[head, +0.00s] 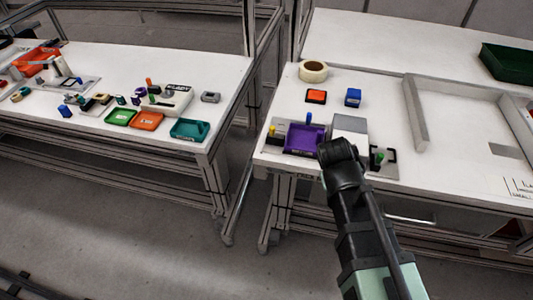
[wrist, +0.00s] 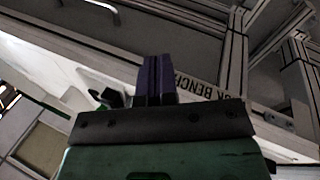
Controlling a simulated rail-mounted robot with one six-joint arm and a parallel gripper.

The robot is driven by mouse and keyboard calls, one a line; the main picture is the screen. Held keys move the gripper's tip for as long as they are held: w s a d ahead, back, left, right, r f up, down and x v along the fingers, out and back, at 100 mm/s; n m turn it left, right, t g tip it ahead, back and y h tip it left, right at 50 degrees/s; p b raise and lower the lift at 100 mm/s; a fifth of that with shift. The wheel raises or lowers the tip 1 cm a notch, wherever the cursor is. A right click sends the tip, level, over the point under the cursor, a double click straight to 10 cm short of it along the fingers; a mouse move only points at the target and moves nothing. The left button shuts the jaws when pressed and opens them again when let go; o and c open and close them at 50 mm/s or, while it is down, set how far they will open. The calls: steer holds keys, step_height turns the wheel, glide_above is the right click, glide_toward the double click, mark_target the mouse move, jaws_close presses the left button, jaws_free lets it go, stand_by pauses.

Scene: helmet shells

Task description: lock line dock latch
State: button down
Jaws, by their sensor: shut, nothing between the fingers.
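A purple tray (head: 304,138) sits in a dock at the front left of the right bench in the head view. A yellow upright piece (head: 272,131) stands at its left and a blue one (head: 309,118) at its back. A dark bracket with a green piece (head: 378,157) is right of my arm's end; I cannot tell which part is the latch. My gripper shows in the wrist view (wrist: 158,78), its purplish fingers together and empty. In the head view my dark wrist hides the fingertips and part of the dock. A dark knob-like part (wrist: 112,97) is left of the fingers.
A grey block (head: 350,128) stands behind my wrist. An orange block (head: 316,96), a blue block (head: 353,97) and a tape roll (head: 313,71) lie behind the dock. A grey frame (head: 415,112) borders the right. The left bench (head: 225,75) holds trays and small parts.

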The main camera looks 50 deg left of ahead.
steer(key=s+a+f+n+t+y+b, duration=0.1)
steer(key=s+a+f+n+t+b, duration=0.15)
steer(key=s+a, duration=0.4)
steer(key=s+a+f+n+t+y+b, duration=0.1)
steer(key=s+a+n+t+b, duration=0.2)
steer(key=a, duration=0.6)
steer(key=s+a+f+n+t+b, duration=0.25)
steer(key=s+a+b, duration=0.25)
steer(key=a, duration=0.3)
steer(key=s+a+r+n+t+y, duration=0.1)
steer(key=s+a+r+t+y, duration=0.1)
steer(key=a+r+t, duration=0.4)
step_height(320, 180, up, 4)
steer(key=shift+a+f, duration=0.15)
steer(key=shift+f, duration=0.05)
steer(key=w, duration=0.8)
steer(key=w+d, duration=0.1)
steer(key=w, duration=0.3)
steer(key=shift+w+d, duration=0.1)
steer(key=shift+w, duration=0.05)
steer(key=shift+w+d, duration=0.25)
steer(key=shift+w, duration=0.1)
